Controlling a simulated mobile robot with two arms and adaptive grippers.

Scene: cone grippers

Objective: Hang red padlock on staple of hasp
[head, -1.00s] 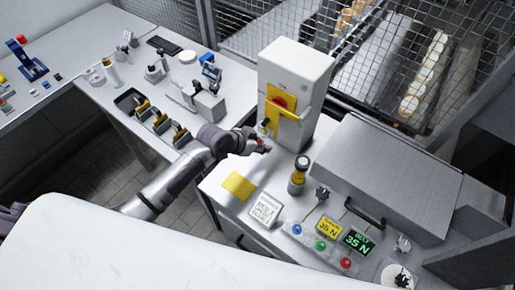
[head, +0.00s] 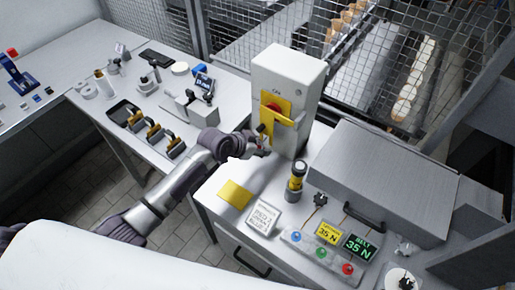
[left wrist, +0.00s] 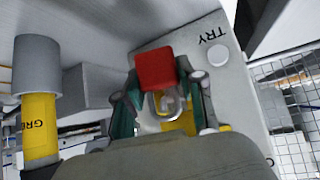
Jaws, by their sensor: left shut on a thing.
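The red padlock (left wrist: 155,71) is between the fingers of my left gripper in the left wrist view, with its metal shackle (left wrist: 168,103) showing beside it. My left gripper (head: 262,146) is shut on the padlock, close in front of the grey switch box (head: 290,72). The box carries a yellow hasp plate (head: 285,119) with a red knob (head: 274,106). In the left wrist view, yellow shows just behind the shackle. Whether the shackle touches or surrounds the staple cannot be told. My right gripper is not in view.
A yellow-and-grey cylinder (head: 296,182) stands right of my gripper. A large grey case (head: 385,175) is at right.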

